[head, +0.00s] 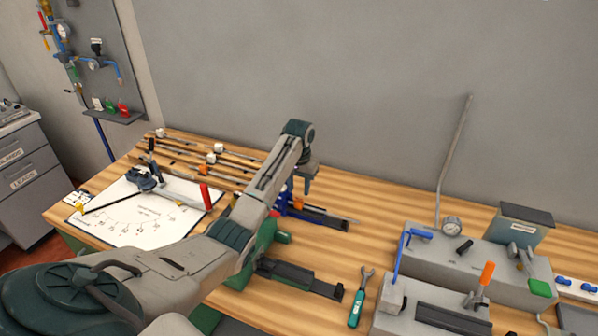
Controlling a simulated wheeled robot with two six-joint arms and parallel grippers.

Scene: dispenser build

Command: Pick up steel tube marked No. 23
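Several long thin tubes or rods lie on a wooden rack (185,158) at the back left of the bench, with small white tags (218,148) on them. The tags are too small to read, so I cannot tell which tube is No. 23. My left gripper (306,190) points down above the middle of the bench, over a blue and dark fixture, to the right of the rack. Its fingers are too small and overlapped to show whether they are open or shut. My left arm hides part of the rack's right end. My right gripper is not in view.
A bent grey tube (455,155) rises above the grey machine (470,255) on the right. A white marked sheet (135,225) with a bending tool lies at left. A green-handled wrench (357,305) lies in front. Bare wood shows behind the machine.

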